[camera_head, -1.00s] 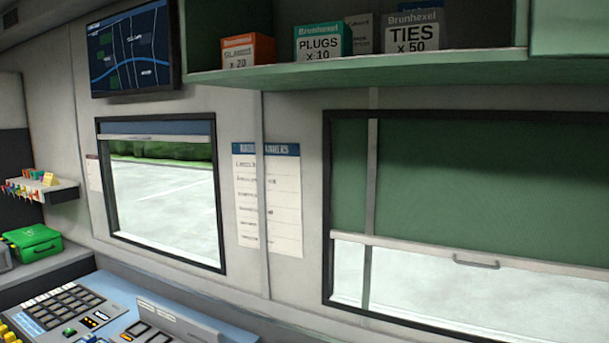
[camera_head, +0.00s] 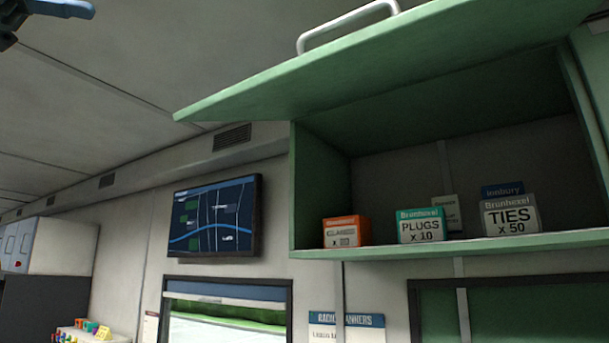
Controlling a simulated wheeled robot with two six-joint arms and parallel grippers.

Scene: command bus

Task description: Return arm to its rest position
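Part of my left gripper (camera_head: 48,14), dark with blue, shows at the top left corner, cut off by the picture's edge. It is up near the ceiling, apart from everything else in view. Too little of it shows to tell whether it is open or shut. My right gripper is not in view. The green overhead cabinet (camera_head: 420,247) is at the right with its door (camera_head: 390,65) swung up. The door has a pale bar handle (camera_head: 348,24). No gripper touches the door or handle.
An orange box (camera_head: 345,231), a teal PLUGS box (camera_head: 420,226) and a grey TIES box (camera_head: 510,216) stand on the cabinet shelf. A wall map screen (camera_head: 213,217) hangs left of the cabinet. The raised door juts out under the ceiling (camera_head: 190,50).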

